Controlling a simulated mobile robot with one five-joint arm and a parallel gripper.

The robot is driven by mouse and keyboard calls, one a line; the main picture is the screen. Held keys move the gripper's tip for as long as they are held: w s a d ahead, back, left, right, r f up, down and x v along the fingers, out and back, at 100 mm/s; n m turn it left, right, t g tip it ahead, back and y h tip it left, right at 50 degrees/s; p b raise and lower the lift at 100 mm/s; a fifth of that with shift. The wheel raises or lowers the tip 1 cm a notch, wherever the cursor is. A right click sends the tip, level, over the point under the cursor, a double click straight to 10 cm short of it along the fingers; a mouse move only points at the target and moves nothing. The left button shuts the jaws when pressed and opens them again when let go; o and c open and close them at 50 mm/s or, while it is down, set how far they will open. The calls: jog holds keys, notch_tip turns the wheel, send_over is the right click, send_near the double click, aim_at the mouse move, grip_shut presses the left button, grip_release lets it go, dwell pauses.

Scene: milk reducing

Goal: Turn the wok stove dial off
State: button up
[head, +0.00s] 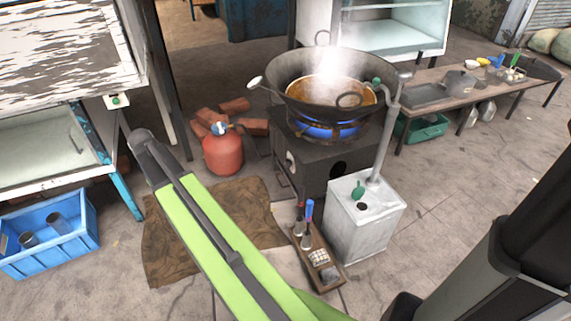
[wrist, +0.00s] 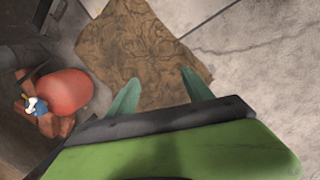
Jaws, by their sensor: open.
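The wok stove (head: 312,172) is a dark box with a large wok (head: 330,108) on top. Blue flame (head: 325,130) burns under the wok, and steam rises from its orange-brown contents. A small pale round part (head: 290,158) on the stove's left front face may be the dial; its setting is too small to read. In the wrist view, my gripper (wrist: 160,91) is open and empty, its two teal fingers spread above the brown mat (wrist: 140,50). My green arm reaches toward the left in the head view, apart from the stove; the fingers cannot be made out there.
A red gas cylinder (head: 223,152) with a blue-and-white valve stands left of the stove near bricks (head: 236,106). A white metal can (head: 364,220) and a tool caddy (head: 318,258) stand in front. A blue crate (head: 82,255) is at left.

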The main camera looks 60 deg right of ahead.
jog(key=s+d+n+g+h, duration=0.15)
jog(key=d+n, duration=0.25)
jog(key=d, duration=2.1)
jog(key=n+g+b, duration=0.1)
jog(key=n+g, duration=0.1)
jog(key=n, duration=0.1)
send_near(285, 162)
jog(key=shift+t, duration=0.25)
jog(key=b+x, duration=0.3)
jog(key=b, duration=0.2)
jog(key=b+x, duration=0.3)
jog(key=b, duration=0.2)
jog(key=s+b+x, duration=0.1)
jog(key=b+x, duration=0.2)
jog(key=b, duration=0.3)
jog(key=shift+a, duration=0.15)
grip_shut()
